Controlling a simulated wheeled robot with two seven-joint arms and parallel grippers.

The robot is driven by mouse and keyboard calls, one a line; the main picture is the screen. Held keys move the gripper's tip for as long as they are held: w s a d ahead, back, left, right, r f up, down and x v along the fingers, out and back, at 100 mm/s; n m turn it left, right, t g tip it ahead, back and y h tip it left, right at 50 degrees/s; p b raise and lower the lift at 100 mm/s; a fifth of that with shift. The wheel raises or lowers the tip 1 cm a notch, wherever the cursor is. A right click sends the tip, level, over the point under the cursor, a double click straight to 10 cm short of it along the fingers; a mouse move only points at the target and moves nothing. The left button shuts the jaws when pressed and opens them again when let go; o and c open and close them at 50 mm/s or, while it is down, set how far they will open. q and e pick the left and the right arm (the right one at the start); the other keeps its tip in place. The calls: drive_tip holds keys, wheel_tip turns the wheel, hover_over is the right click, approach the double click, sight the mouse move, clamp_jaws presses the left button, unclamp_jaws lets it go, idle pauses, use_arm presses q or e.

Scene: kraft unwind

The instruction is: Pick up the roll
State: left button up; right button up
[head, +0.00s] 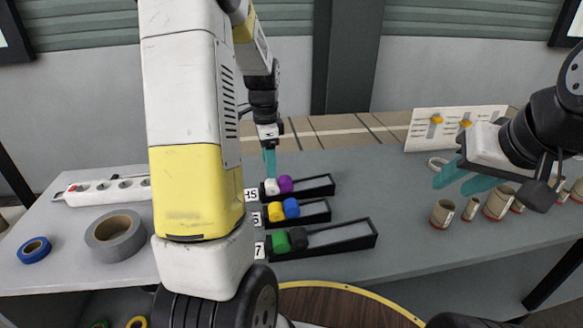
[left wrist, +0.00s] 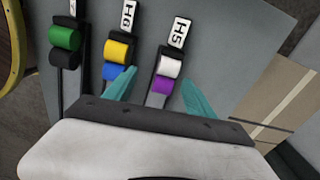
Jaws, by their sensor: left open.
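Small coloured rolls lie in pairs in three black trays. The far tray H5 (head: 318,187) holds a white roll (head: 271,187) and a purple roll (head: 286,184). The middle tray holds a yellow roll (head: 275,211) and a blue roll (head: 291,207). The near tray holds a green roll (head: 280,242) and a black roll (head: 298,238). My left gripper (head: 269,162) is open above the H5 end. In the left wrist view, the purple roll (left wrist: 162,84) shows between its fingers (left wrist: 157,88), nearer the right one. My right gripper (head: 455,185) is open and empty over the right side.
A grey tape roll (head: 115,236), a blue tape roll (head: 34,250) and a white power strip (head: 108,190) lie at left. Several cardboard tubes (head: 442,213) stand at right. A white board (head: 456,124) stands behind. Clear tabletop lies right of the trays.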

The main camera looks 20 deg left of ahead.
sight(272, 181)
use_arm(q)
drive_tip(key=shift+w+a+f+m, duration=0.15)
drive_tip(key=shift+w+a+f, duration=0.05)
drive_tip(key=shift+w+f, duration=0.25)
drive_tip(key=shift+w+a+f+m, duration=0.2)
drive_tip(key=shift+w+f, duration=0.1)
drive_tip(key=shift+f, duration=0.15)
drive_tip(key=f, duration=0.5)
drive_tip(key=w+f, duration=0.1)
drive_tip(key=f, duration=0.1)
drive_tip(key=shift+d+f, duration=0.2)
drive_tip(key=shift+f, duration=0.15)
drive_tip(key=shift+c, duration=0.2)
clamp_jaws()
